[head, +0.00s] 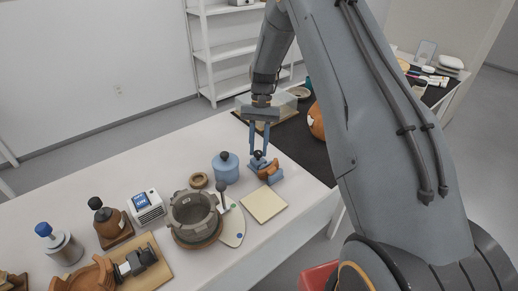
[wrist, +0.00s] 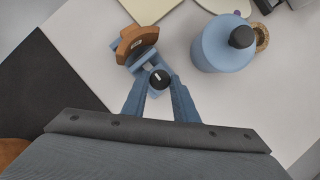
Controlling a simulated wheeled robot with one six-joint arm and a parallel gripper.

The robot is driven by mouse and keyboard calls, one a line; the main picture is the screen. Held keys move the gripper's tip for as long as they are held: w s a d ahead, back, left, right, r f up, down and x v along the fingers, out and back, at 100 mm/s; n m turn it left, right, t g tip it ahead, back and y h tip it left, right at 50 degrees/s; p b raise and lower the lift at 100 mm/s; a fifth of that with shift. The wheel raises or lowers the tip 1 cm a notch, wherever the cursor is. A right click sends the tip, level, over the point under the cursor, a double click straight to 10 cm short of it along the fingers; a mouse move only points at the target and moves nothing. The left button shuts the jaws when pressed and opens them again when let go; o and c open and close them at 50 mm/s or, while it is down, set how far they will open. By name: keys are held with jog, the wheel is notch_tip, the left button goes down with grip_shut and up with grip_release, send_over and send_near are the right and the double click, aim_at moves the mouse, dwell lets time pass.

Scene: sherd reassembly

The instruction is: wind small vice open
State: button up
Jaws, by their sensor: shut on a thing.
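The small vice (head: 276,178) is blue and stands on the white table near the black mat. It also shows in the wrist view (wrist: 147,68). A curved brown-orange sherd (wrist: 137,41) sits in its jaws; it shows in the head view too (head: 267,168). The vice's round black knob (wrist: 160,79) carries a pale mark on its face. My gripper (head: 258,153) reaches down over the vice, and its two blue fingers are shut on the knob from both sides. The vice's screw is mostly hidden.
A blue jar with a black knob (head: 226,168) stands close left of the vice. A pale square tile (head: 263,204) lies in front. A grey round pot (head: 193,214) stands further left. The black mat (head: 300,150) lies right, with an orange pot (head: 316,122) on it.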

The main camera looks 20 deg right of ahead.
jog(key=shift+w+n, duration=0.1)
jog(key=shift+n, duration=0.2)
jog(key=o, duration=1.1)
jog(key=shift+c, duration=0.2)
jog(key=shift+r, duration=0.1)
jog(key=b+v, duration=0.2)
jog(key=v, duration=0.5)
jog(key=shift+r, duration=0.35)
jog(key=shift+a, duration=0.1)
